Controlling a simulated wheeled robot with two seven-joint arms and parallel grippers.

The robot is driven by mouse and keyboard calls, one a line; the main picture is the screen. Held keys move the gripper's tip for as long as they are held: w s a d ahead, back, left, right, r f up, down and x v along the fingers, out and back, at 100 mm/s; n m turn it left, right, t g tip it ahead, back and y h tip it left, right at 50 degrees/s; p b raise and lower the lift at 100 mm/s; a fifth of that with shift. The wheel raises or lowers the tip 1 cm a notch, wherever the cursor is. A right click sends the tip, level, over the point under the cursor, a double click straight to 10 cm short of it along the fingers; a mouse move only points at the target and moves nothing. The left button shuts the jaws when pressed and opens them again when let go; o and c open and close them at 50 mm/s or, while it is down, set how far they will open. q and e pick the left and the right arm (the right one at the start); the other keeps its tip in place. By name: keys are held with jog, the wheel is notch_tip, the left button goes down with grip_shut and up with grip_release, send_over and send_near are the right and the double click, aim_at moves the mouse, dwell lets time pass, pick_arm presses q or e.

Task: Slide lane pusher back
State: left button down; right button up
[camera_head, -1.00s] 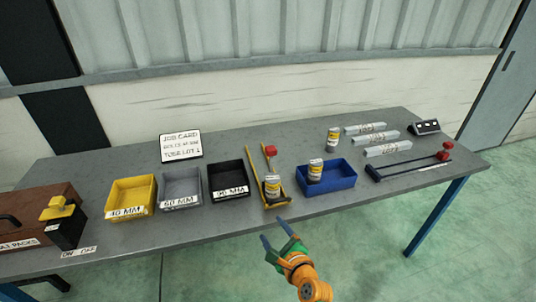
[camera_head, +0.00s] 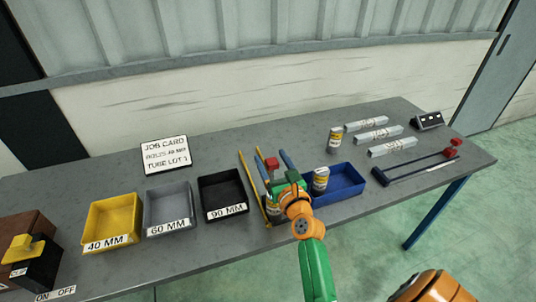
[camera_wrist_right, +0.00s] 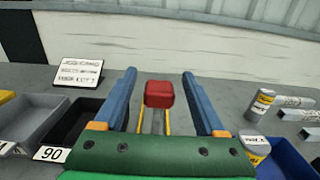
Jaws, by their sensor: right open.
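The lane pusher is a red block (camera_head: 271,163) at the far part of a narrow lane with yellow rails (camera_head: 249,184). My right gripper (camera_head: 276,163) is open over this lane, its blue fingers pointing to the wall. In the right wrist view the red block (camera_wrist_right: 159,94) shows centred between the two fingers, with a visible space on each side. The can at the near end of the lane is mostly hidden behind my gripper in the head view. My left gripper is not in view.
A blue bin (camera_head: 352,189) with a can (camera_head: 320,180) stands right of the lane; a black 90 MM bin (camera_head: 222,190) stands left.

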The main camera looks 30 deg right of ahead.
jog(key=x, duration=0.3)
jog(key=shift+w+d+f+b, duration=0.1)
jog(key=shift+w+f+b, duration=0.2)
jog(key=shift+f, duration=0.05)
jog(key=shift+s+r, duration=0.1)
jog(key=shift+s, duration=0.05)
jog(key=shift+s+r, duration=0.1)
jog(key=shift+c, duration=1.1)
grip_shut()
